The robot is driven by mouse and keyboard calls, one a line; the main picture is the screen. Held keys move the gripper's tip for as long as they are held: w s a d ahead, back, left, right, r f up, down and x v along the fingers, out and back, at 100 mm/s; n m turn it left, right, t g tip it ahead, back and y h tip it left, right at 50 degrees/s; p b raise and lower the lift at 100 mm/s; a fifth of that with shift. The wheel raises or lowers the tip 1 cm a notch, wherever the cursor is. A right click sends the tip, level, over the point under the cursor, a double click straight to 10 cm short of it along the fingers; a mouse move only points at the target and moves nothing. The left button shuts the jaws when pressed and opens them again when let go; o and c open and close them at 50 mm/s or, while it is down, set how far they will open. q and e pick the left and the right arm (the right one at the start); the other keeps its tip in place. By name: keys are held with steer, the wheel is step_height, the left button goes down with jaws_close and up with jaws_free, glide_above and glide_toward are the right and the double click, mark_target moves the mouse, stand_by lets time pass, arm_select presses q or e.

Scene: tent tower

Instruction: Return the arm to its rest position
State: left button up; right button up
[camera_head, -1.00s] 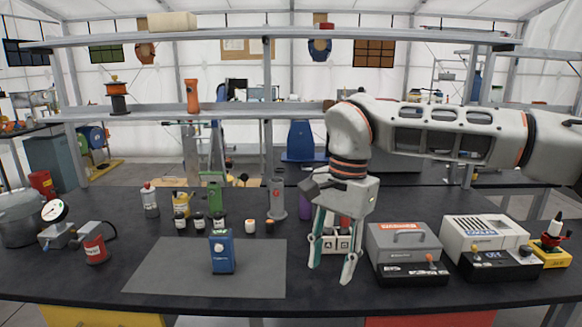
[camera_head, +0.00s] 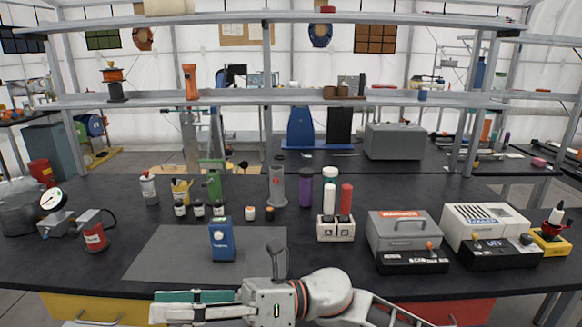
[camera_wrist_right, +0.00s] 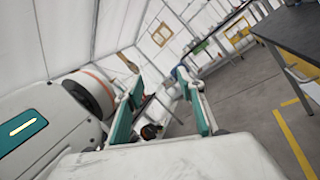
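My right gripper (camera_head: 168,304) is low in the head view, in front of the table's near edge. Its fingers point left and lie level, one above the other, with a gap between them. The right wrist view shows the two teal-and-white fingers (camera_wrist_right: 162,88) apart, with nothing held between them. My right arm (camera_head: 328,292) is folded low behind the gripper, at the bottom middle of the picture. My left gripper does not show in either view.
The dark table (camera_head: 350,268) spreads behind the arm. A blue box (camera_head: 222,240) stands on the grey mat (camera_head: 165,262). A grey case (camera_head: 402,231) and a white device (camera_head: 484,223) stand at the right. The right wrist view shows open floor (camera_wrist_right: 245,95).

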steer(key=w+d+f+m+t+y, duration=0.1)
steer(key=w+d+f+m+t, duration=0.2)
steer(key=m+t, duration=0.5)
steer(key=w+d+f+m+t+y, duration=0.1)
steer(key=w+d+m+t, duration=0.2)
steer(key=w+m+t, duration=0.5)
steer(key=w+d+f+m+t+h, duration=0.1)
steer(key=d+f+m+t+h, duration=0.6)
steer(key=d+f+m+h, duration=0.7)
steer(key=s+d+f+m+g+h, duration=0.1)
steer(key=s+d+f+m+g, duration=0.1)
steer(key=s+d+f+m, duration=0.3)
steer(key=s+d+f+m+g+h, duration=0.2)
steer(key=s+d+f+m, duration=0.4)
steer(key=f, duration=0.7)
steer(key=s+d+f+m+g+h, duration=0.1)
steer(key=s+d+f+m+g, duration=0.1)
steer(key=s+d+f+m, duration=0.3)
step_height(320, 180, down, 4)
steer(key=shift+s+d+r+h, duration=0.1)
steer(key=shift+s+d+h, duration=0.25)
steer(key=shift+d+h, duration=0.1)
